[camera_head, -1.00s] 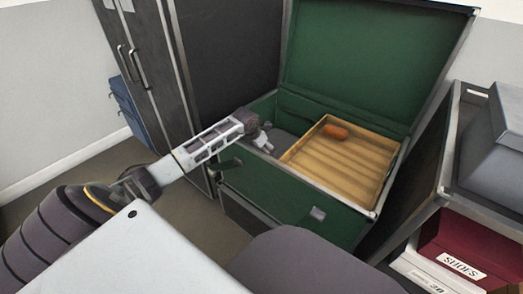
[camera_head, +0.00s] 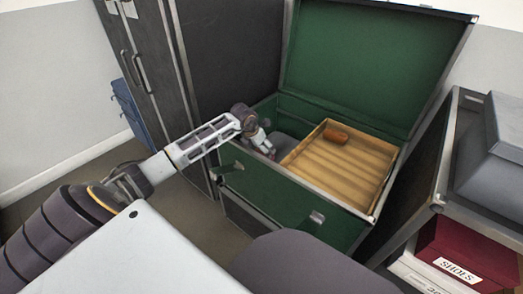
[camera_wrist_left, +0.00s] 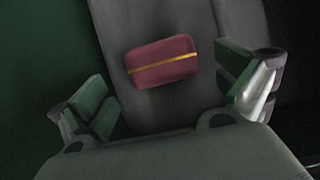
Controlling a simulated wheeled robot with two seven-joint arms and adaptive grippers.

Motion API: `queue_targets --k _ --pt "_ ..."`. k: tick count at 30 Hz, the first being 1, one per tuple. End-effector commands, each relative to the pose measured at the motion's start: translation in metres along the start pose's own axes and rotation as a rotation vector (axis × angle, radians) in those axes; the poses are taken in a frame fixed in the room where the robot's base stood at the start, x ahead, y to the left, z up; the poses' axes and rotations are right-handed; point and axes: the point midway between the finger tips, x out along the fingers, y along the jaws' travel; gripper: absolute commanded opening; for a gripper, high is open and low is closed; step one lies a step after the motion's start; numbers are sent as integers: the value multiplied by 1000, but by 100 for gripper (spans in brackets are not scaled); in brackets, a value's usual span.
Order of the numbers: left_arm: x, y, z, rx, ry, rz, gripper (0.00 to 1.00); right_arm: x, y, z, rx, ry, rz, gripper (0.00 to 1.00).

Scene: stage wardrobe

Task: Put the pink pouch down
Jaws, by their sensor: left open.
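The pink pouch (camera_wrist_left: 163,62), a small dark pink block with a yellow stripe, lies on a grey surface in the left wrist view. My left gripper (camera_head: 264,146) is open inside the left part of the green trunk (camera_head: 262,184). In the left wrist view its two fingers stand apart on either side of the pouch, with a visible gap at each side. In the head view the pouch is mostly hidden by the gripper. My right gripper is not in view.
The trunk's lid (camera_head: 365,60) stands open. A dark cabinet (camera_head: 150,75) is to the left. A shelf with a red box (camera_head: 470,245) and a grey case (camera_head: 505,150) is at right.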

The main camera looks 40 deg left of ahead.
Motion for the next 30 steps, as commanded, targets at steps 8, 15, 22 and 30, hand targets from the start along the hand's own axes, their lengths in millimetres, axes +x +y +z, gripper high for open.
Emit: queue_targets --k 8,15,22,30 --pt "-40 1 1 1 0 2 100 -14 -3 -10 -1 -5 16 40" --pt "-67 0 0 1 1 2 100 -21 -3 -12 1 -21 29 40" --pt "-78 0 0 0 1 0 100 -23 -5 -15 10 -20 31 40" --pt "-78 0 0 0 1 0 100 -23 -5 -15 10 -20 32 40"
